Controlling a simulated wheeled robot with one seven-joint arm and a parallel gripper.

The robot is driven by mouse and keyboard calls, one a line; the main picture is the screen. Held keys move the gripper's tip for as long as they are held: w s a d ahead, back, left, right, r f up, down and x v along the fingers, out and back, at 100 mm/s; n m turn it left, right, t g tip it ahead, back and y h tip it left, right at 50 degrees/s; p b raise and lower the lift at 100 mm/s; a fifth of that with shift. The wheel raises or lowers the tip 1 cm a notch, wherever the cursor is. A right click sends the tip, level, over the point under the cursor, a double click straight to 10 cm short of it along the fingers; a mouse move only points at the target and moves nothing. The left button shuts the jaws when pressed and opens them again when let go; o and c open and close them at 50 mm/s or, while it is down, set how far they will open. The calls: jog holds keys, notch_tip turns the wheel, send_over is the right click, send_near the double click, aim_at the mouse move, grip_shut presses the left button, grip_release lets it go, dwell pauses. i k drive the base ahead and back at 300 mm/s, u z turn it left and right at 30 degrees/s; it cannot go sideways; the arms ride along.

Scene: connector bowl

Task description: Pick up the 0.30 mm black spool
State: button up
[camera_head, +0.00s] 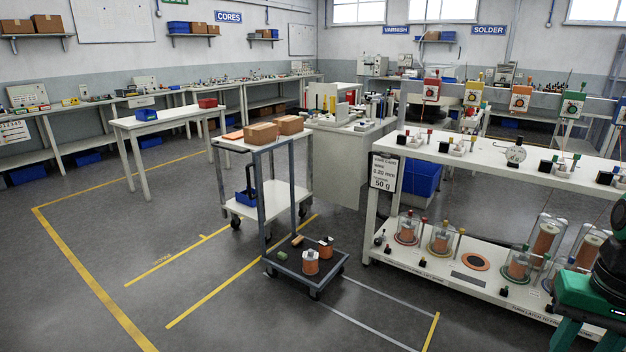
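No spool here can be read as 0.30 mm black; labels are too small. A copper-coloured spool (310,263) stands on the low dark trolley (284,263), with a smaller copper-coloured spool (326,247) with a dark top behind it. More copper spools stand on the lower shelf of the white bench at right: a small one (518,266), a tall one (545,239) and another (586,251), with clear covers around them. My gripper does not show clearly in this view.
A white cart (262,145) with cardboard boxes stands behind the trolley. The white bench (520,165) bears a sign (384,172) that seems to read 50 g. A black and green object (590,290) fills the lower right edge. The floor at left is clear.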

aim_at(326, 243)
jog(key=z, duration=0.1)
jog(key=i, duration=1.4)
jog(key=z, duration=0.3)
jog(key=i, duration=1.75)
jog(key=z, duration=0.05)
